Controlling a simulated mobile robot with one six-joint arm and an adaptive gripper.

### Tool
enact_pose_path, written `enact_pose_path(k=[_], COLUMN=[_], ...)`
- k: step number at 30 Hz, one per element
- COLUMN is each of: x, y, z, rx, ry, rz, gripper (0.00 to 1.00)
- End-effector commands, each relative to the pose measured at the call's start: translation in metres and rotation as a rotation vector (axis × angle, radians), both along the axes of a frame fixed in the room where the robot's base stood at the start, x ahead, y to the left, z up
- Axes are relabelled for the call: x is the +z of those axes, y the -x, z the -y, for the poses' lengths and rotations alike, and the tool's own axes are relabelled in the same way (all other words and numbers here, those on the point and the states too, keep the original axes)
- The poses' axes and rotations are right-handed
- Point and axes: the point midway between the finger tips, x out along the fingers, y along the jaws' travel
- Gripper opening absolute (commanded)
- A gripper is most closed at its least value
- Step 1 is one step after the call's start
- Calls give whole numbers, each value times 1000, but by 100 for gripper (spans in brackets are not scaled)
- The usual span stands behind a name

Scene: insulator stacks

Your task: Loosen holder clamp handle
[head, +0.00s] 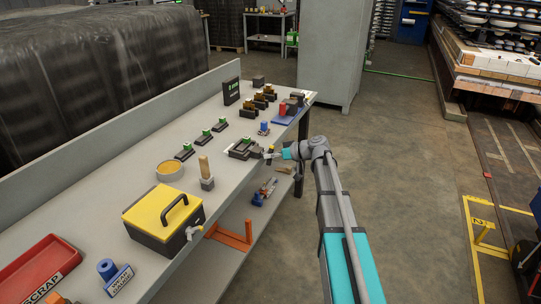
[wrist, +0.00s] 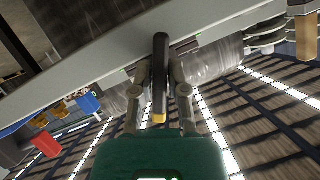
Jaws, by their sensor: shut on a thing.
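The holder (head: 243,149), a small dark block with a green top, sits near the right edge of the long grey workbench (head: 226,107). My gripper (head: 272,153) reaches it from the right, at the bench edge. In the wrist view, a dark bar with a yellow end, which looks like the clamp handle (wrist: 160,70), lies between the two fingers of my gripper (wrist: 160,82). The fingers are shut on it. The handle is too small in the head view to tell its angle, and the clamp's jaw is not clear.
Several green-topped blocks (head: 220,125) stand left of the holder. A blue tray (head: 288,114) with parts is behind it. A yellow-lidded box (head: 163,217), a wooden-handled tool (head: 206,170) and a red scrap tray (head: 40,268) are nearer. The floor (head: 405,160) right of the bench is clear.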

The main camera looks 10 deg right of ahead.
Motion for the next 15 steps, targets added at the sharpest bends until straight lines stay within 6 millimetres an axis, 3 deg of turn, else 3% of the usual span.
enact_pose_path(k=[15], x=[-1], y=[3], z=[-1], rx=[3], ry=[199], rz=[265], gripper=[0])
